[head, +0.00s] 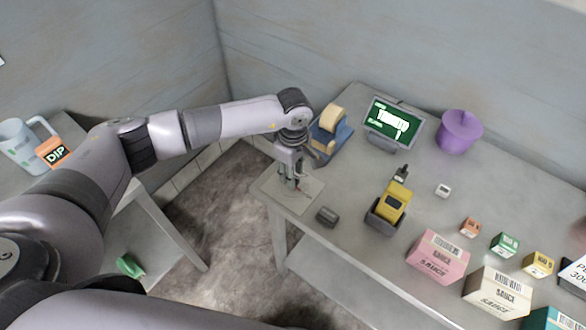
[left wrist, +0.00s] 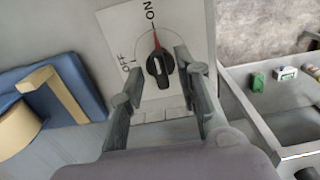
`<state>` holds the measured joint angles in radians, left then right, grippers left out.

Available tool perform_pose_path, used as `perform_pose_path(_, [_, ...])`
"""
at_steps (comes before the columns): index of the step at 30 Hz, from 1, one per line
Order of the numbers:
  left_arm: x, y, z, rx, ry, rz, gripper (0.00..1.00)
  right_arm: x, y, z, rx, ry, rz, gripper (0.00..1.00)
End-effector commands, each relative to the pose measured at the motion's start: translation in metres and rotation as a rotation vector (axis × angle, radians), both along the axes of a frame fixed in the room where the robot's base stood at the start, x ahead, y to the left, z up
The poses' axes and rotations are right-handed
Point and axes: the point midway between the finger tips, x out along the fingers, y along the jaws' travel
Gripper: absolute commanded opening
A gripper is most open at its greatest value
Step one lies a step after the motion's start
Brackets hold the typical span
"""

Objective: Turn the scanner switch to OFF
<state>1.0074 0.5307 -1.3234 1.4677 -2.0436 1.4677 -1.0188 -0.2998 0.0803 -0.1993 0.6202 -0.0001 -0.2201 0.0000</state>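The switch is a black rotary knob (left wrist: 160,68) on a pale plate (left wrist: 190,22) marked ON and OFF. A red mark at the knob's upper end points toward ON. In the head view the plate (head: 311,194) lies at the near left corner of the table, and the knob is hidden by my gripper. My left gripper (head: 290,184) points down over the plate. In the left wrist view its two fingers (left wrist: 158,78) are apart, one on each side of the knob; I cannot tell if they touch it. My right gripper is not in view.
On the table (head: 340,252) are a tape dispenser (head: 330,134), a lit screen (head: 391,124), a purple pot (head: 459,131), a yellow and black device (head: 391,207), a small grey block (head: 327,215) and a pink sauce box (head: 438,256). A cup (head: 20,145) stands at the left.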

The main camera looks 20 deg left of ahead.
Motion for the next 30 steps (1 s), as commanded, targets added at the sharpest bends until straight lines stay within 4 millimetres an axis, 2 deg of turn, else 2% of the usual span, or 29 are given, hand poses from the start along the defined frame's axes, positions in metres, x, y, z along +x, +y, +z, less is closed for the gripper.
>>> perform_pose_path(9, [-0.0004,-0.0001,-0.0036,0.0,0.001,0.0,0.31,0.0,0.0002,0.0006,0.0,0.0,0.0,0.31])
perform_pose_path(23, [-0.0002,0.0,-0.003,0.0,0.001,0.0,0.0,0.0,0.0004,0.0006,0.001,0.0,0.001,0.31])
perform_pose_path(30, [-0.0001,0.0,-0.0029,0.0,0.0,0.0,0.0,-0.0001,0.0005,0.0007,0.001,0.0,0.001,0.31])
